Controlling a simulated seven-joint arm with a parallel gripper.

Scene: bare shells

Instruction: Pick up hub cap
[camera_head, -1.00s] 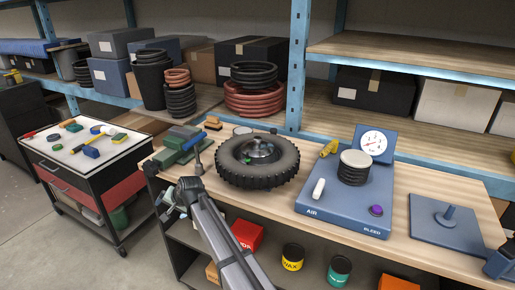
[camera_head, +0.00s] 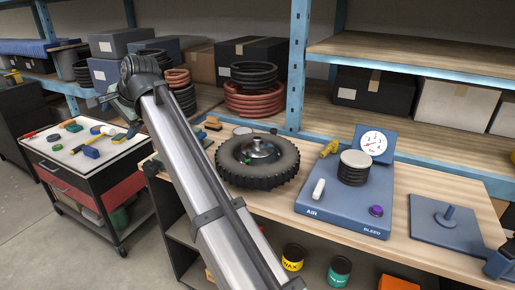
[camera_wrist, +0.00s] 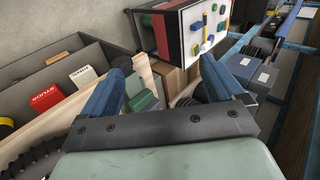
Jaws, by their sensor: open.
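A shiny silver domed piece, seemingly the hub cap (camera_head: 260,148), sits in the middle of a black tyre (camera_head: 233,176) lying flat on the wooden bench. My gripper (camera_wrist: 163,78) is open, its two blue fingers wide apart with nothing held between them. In the head view my gripper is up at the left, beyond the end of my raised arm and mostly hidden by it, well apart from the tyre. In the wrist view part of the tyre's tread (camera_wrist: 38,160) shows at the lower left; the hub cap is not visible there.
A blue air station (camera_head: 335,212) with a gauge stands right of the tyre, and a blue plate with a post (camera_head: 446,218) is farther right. A tool cart (camera_head: 85,163) is at the left. Stacked rings (camera_head: 252,97) stand behind the tyre, beside a blue shelf post (camera_head: 297,70).

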